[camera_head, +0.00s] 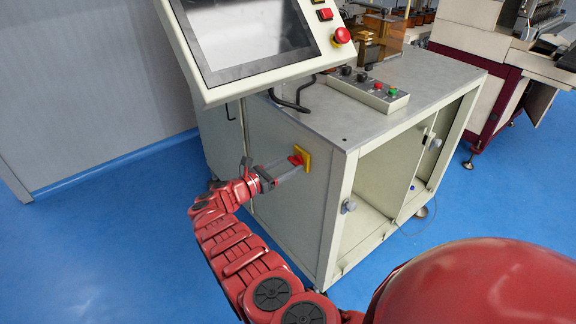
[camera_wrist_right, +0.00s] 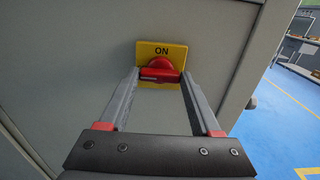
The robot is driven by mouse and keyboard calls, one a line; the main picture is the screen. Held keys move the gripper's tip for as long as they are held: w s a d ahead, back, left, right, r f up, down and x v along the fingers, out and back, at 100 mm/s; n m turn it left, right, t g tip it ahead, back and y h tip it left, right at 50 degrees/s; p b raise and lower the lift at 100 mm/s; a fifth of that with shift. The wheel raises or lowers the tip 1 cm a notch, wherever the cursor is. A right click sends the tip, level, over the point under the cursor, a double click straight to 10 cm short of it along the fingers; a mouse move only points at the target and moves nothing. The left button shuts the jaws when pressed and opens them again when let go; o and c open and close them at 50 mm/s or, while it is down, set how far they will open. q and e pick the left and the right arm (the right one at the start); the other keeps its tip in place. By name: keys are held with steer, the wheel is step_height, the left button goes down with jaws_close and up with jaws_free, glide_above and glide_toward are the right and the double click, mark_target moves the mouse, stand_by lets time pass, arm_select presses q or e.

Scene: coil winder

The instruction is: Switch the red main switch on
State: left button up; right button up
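The red main switch (camera_wrist_right: 160,72) is a rotary knob on a yellow plate (camera_wrist_right: 176,50) marked ON, set on the grey side panel of the machine cabinet. In the right wrist view its handle lies roughly crosswise. My right gripper (camera_wrist_right: 160,76) is open, with one fingertip at each side of the knob; I cannot tell whether they touch it. In the head view the switch (camera_head: 296,160) is partly hidden behind my right gripper (camera_head: 290,166), which reaches it from the left. My left gripper is not in view.
Above the switch a tilted monitor panel (camera_head: 250,40) carries a red emergency button (camera_head: 341,36). A control box (camera_head: 368,92) with knobs and buttons lies on the cabinet top (camera_head: 430,75). Blue floor (camera_head: 120,230) is clear at the left.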

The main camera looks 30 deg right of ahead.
steer(key=c, duration=0.8)
steer(key=shift+m, duration=1.4)
steer(key=shift+f+m+b, duration=0.15)
steer(key=shift+m+b, duration=6.4)
steer(key=shift+m, duration=0.95)
